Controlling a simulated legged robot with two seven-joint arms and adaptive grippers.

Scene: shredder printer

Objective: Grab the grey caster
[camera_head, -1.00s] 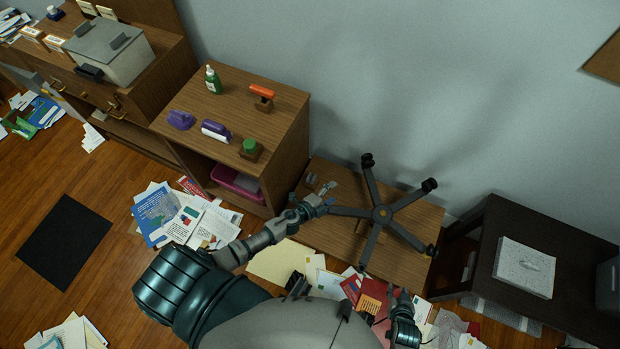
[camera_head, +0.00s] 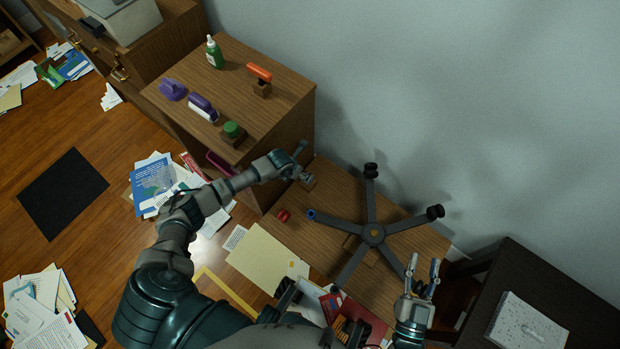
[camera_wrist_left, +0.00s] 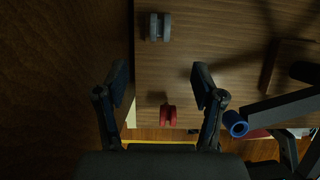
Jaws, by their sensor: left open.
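The grey caster (camera_wrist_left: 160,27) lies on the low wooden table (camera_wrist_left: 215,45) in the left wrist view, near the top. It lies beyond my left fingertips and sideways between them, apart from both. My left gripper (camera_wrist_left: 160,75) is open and empty. In the head view my left gripper (camera_head: 304,164) is over the table's far left corner, beside the taller cabinet; the caster cannot be clearly told apart from the fingers there. My right gripper (camera_head: 423,270) is open and empty near the table's right front side.
A red caster (camera_head: 283,215) lies on the table, nearer me. The upturned five-legged chair base (camera_head: 373,234) stands on the table; its left leg ends in a blue tip (camera_head: 311,214). The wooden cabinet (camera_head: 225,90) rises close on the left. Papers litter the floor.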

